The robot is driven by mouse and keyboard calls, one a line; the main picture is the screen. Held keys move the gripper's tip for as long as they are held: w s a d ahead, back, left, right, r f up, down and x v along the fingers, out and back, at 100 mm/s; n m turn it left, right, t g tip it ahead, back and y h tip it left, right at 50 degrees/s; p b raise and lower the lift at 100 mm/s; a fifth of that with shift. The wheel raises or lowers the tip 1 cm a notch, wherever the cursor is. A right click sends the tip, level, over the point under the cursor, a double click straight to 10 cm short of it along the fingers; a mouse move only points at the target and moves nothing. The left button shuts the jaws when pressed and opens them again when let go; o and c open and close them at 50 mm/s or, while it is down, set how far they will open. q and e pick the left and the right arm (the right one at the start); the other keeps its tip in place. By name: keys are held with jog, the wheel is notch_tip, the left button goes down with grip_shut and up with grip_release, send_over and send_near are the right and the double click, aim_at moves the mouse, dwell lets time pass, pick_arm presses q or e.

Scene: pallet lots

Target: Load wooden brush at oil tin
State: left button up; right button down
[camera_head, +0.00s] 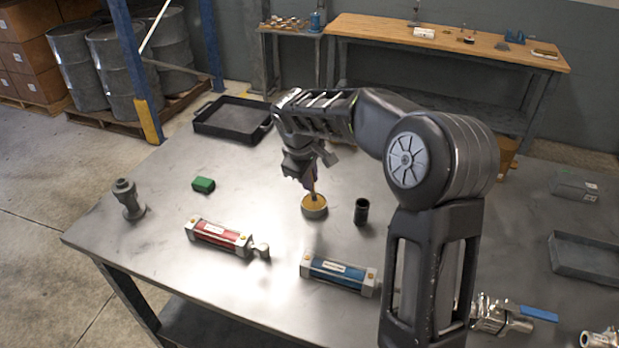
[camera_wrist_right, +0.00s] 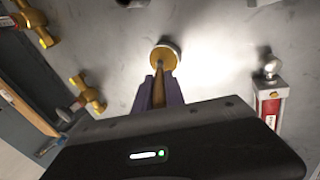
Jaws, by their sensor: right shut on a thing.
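The oil tin (camera_head: 315,212) is a low round silver tin with a yellow-brown inside, standing on the metal table. My right gripper (camera_head: 308,184) is above it, shut on the wooden brush (camera_head: 314,196). The brush points down, and its lower end appears to reach the tin's opening. In the right wrist view the brush (camera_wrist_right: 158,92) lies between the purple fingers (camera_wrist_right: 160,88), with the tin (camera_wrist_right: 174,46) just past its end. Whether the bristles touch the oil cannot be told. My left gripper is not in view.
A black cylinder (camera_head: 361,212) stands right of the tin. A red cylinder (camera_head: 219,236) and a blue one (camera_head: 339,274) lie in front. Bare table surrounds the tin.

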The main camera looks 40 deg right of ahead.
jog(key=shift+f+b, duration=0.3)
jog(key=shift+f, duration=0.25)
dwell(1.4)
jog(key=shift+r, duration=0.1)
jog(key=shift+r+p, duration=2.6)
jog(key=shift+r, duration=0.9)
